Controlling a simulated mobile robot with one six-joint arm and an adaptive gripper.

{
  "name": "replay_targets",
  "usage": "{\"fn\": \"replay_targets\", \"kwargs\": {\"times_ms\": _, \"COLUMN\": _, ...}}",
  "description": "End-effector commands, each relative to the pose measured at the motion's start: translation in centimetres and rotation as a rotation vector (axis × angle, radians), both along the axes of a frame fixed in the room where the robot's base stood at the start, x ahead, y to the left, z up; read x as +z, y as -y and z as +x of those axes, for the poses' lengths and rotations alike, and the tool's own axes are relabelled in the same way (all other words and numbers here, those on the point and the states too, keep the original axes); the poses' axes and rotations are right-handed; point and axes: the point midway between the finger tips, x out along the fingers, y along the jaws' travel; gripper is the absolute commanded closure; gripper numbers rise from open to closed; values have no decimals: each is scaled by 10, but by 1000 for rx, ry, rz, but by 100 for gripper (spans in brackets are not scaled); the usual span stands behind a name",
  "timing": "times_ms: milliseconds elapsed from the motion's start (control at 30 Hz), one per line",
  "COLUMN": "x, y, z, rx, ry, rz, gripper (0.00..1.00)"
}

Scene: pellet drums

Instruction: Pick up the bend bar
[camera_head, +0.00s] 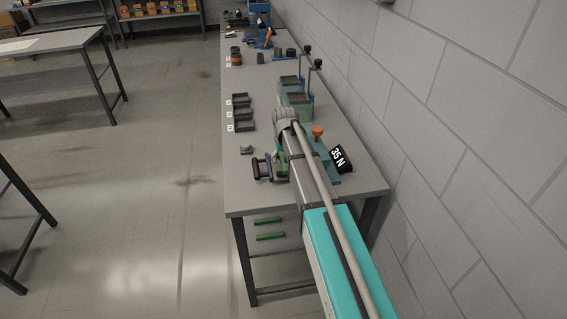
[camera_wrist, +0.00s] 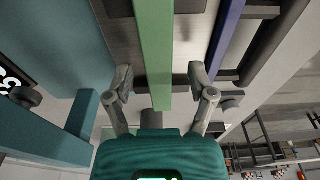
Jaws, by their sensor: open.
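Bars lie side by side on a dark rack: a green bar (camera_wrist: 154,50) and a blue-purple bar (camera_wrist: 226,32) in the wrist view. They also show small on the near part of the bench in the head view, the green one (camera_head: 283,163) beside my arm and the blue one (camera_head: 268,168) to its left. Which of them is the bend bar I cannot tell for sure. My gripper (camera_wrist: 161,80) is open and empty, with one finger on each side of the green bar in the wrist view. Contact cannot be told. In the head view my arm hides the gripper.
A teal fixture (camera_wrist: 60,132) stands left of the bars in the wrist view. A black "35 N" block (camera_head: 338,159) lies right of my arm. Black trays (camera_head: 242,113) and a small grey block (camera_head: 246,149) stand on the bench (camera_head: 240,190). A block wall borders its right.

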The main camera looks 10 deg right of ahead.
Motion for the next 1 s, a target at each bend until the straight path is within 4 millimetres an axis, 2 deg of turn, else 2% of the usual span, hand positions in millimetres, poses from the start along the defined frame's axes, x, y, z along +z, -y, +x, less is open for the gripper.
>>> {"fn": "replay_targets", "kwargs": {"times_ms": 433, "x": 0, "y": 0, "z": 0, "rx": 0, "ry": 0, "rz": 0, "gripper": 29}}
{"fn": "replay_targets", "kwargs": {"times_ms": 467, "x": 0, "y": 0, "z": 0, "rx": 0, "ry": 0, "rz": 0, "gripper": 32}}
{"fn": "replay_targets", "kwargs": {"times_ms": 833, "x": 0, "y": 0, "z": 0, "rx": 0, "ry": 0, "rz": 0, "gripper": 100}}
{"fn": "replay_targets", "kwargs": {"times_ms": 1000, "x": 0, "y": 0, "z": 0, "rx": 0, "ry": 0, "rz": 0, "gripper": 100}}
